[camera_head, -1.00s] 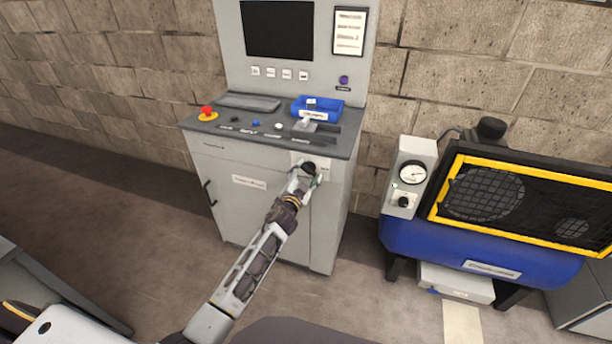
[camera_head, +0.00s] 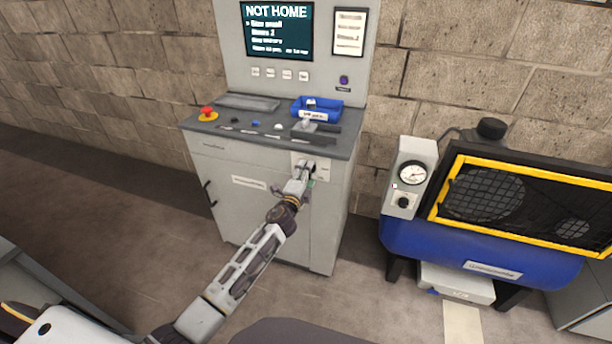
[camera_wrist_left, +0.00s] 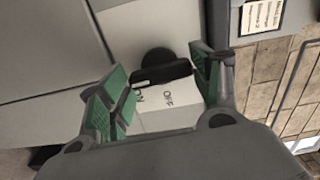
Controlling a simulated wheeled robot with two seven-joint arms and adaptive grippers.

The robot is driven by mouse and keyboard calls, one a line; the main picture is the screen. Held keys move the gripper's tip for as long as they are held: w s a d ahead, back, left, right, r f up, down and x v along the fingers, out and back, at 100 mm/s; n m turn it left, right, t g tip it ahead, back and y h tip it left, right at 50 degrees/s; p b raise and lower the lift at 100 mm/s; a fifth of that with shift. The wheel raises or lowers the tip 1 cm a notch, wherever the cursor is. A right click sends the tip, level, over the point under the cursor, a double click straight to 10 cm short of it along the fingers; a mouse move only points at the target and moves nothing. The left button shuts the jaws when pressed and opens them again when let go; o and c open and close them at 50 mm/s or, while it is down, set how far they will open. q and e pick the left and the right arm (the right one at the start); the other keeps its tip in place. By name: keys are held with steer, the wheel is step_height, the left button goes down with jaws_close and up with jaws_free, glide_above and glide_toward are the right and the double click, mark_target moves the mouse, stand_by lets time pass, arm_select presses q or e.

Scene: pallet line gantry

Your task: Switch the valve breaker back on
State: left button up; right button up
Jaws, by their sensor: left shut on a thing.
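The grey control cabinet (camera_head: 235,210) stands against the brick wall. A white plate on its upper right front carries a black rotary switch; in the left wrist view the black knob (camera_wrist_left: 162,75) sits above ON and OFF lettering (camera_wrist_left: 165,103). My left gripper (camera_head: 307,171) is at this plate and mostly covers the switch in the head view. In the left wrist view its green-padded fingers (camera_wrist_left: 163,82) are on either side of the knob's bar, shut on it. The cabinet's screen (camera_head: 278,32) is lit and reads NOT HOME. My right gripper is not in view.
The cabinet's top holds a red stop button (camera_head: 207,113), a blue bin (camera_head: 318,108) and several small controls. A blue compressor (camera_head: 480,250) with a gauge and yellow-framed guard stands to the right. Open floor lies left of the cabinet.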

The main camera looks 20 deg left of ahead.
arm_select(q)
steer(key=shift+m, duration=0.5)
steer(key=o, duration=1)
steer(key=shift+s+a, duration=0.2)
steer(key=shift+s, duration=5.8)
steer(key=shift+f, duration=0.1)
